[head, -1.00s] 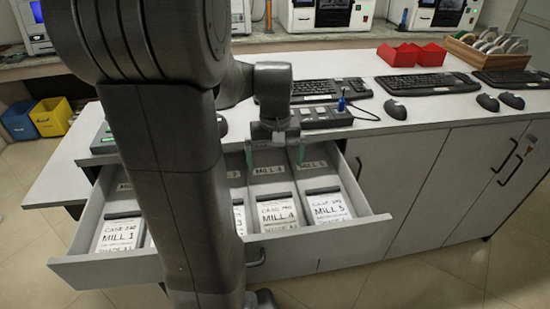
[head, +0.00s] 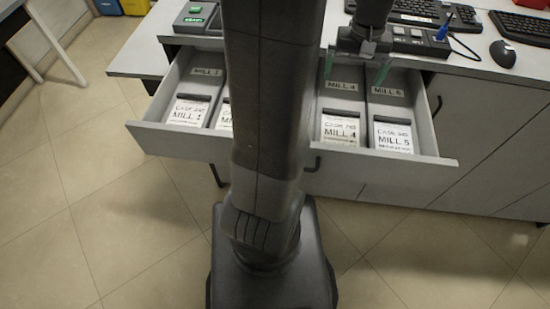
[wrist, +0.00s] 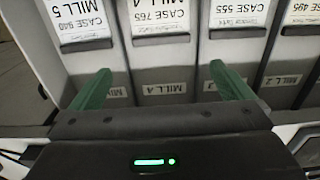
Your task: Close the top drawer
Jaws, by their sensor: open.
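The top drawer (head: 437,161) is pulled out from the white counter. It holds several labelled compartments, with cards marked MILL 1, MILL 4 and MILL 5 readable in the head view. My arm hides the middle of the drawer. My gripper (head: 355,72) is open, with green fingers apart, over the rear right part of the drawer near the counter edge. In the wrist view my gripper (wrist: 160,88) is over the MILL 4 compartment (wrist: 165,75), its fingers apart and nothing between them. Whether the fingertips touch anything inside cannot be told.
Keyboards (head: 415,12), a mouse (head: 502,54) and a black switch box (head: 418,42) with a blue plug lie on the counter above. A device with a green display (head: 197,17) is at the left. Tiled floor (head: 80,190) is clear in front.

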